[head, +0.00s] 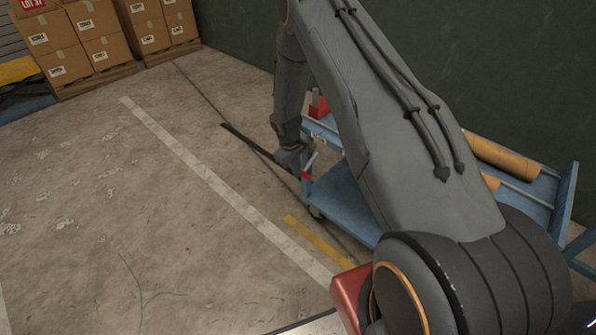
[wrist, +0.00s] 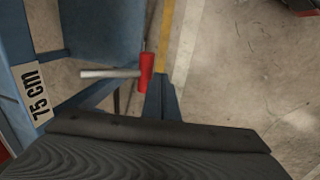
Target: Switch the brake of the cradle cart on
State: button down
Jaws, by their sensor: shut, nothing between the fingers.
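The blue cradle cart (head: 345,192) stands by the green wall, partly hidden behind my arm. At its near left end is a grey rod with a red part (head: 306,175), which looks like the brake lever. In the wrist view the red part (wrist: 147,72) stands beside a blue post, and the grey rod (wrist: 108,73) points left from it. My gripper (head: 292,154) is beside this end of the cart, close to the rod. It is shut and empty; its dark ribbed body (wrist: 155,150) fills the bottom of the wrist view. I cannot tell whether it touches the lever.
Brown rolls (head: 500,157) lie on the cart. A red block (head: 319,107) sits at its far left corner. Stacked cartons (head: 90,40) stand at the back left. The concrete floor (head: 110,200) left of the cart is clear.

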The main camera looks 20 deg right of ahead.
jog(key=s+a+r, duration=0.3)
jog(key=a+r, duration=0.4)
jog(key=r, duration=0.3)
jog(key=shift+s+r, duration=0.15)
jog(key=shift+r, duration=0.05)
